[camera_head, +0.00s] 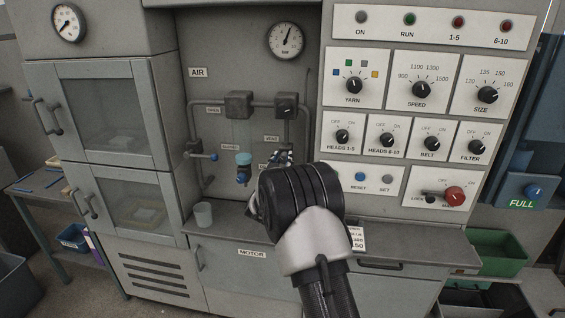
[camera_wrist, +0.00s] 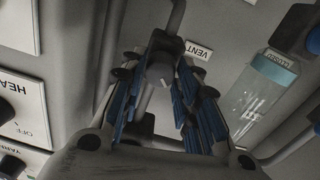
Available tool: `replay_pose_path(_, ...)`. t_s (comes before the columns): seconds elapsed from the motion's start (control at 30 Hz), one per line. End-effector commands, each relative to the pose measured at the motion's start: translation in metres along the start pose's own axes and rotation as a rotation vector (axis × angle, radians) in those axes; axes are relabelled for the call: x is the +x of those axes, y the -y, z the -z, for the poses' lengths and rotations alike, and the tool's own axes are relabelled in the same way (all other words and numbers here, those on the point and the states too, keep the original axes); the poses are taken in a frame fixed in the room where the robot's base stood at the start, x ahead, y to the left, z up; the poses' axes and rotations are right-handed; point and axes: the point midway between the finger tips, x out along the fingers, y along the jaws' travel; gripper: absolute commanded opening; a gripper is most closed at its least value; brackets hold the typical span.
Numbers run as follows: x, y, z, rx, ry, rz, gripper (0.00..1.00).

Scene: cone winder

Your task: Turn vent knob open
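The VENT label (camera_head: 272,139) is on the grey air panel, left of a vertical pipe. My gripper (camera_head: 281,157) reaches in just below it and hides what lies behind. In the wrist view, which is upside down, the VENT label (camera_wrist: 198,50) is just right of my gripper (camera_wrist: 162,75). Its two blue-padded fingers are apart. The knob's setting is not readable.
A dark fitting (camera_head: 287,107) sits on the pipe above. The switch panel (camera_head: 365,131) is close on the right.

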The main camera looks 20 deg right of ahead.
Motion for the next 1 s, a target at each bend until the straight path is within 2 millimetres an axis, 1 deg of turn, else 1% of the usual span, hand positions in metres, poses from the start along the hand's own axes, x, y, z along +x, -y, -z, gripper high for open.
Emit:
replay_pose_path(0.03, -0.0001, 0.0000, 0.0001, 0.000, 0.000, 0.000, 0.23)
replay_pose_path(0.3, -0.0001, 0.0000, 0.0000, 0.000, 0.000, 0.000, 0.05)
replay_pose_path(0.37, -0.0001, 0.0000, 0.0000, 0.000, 0.000, 0.000, 0.03)
replay_pose_path(0.67, 0.0000, 0.0000, -0.0010, 0.043, 0.001, 0.000, 0.03)
replay_pose_path(0.87, 0.0002, -0.0003, -0.0015, 0.156, 0.005, 0.000, 0.03)
replay_pose_path(1.0, 0.0003, -0.0004, -0.0021, 0.272, 0.009, 0.001, 0.03)
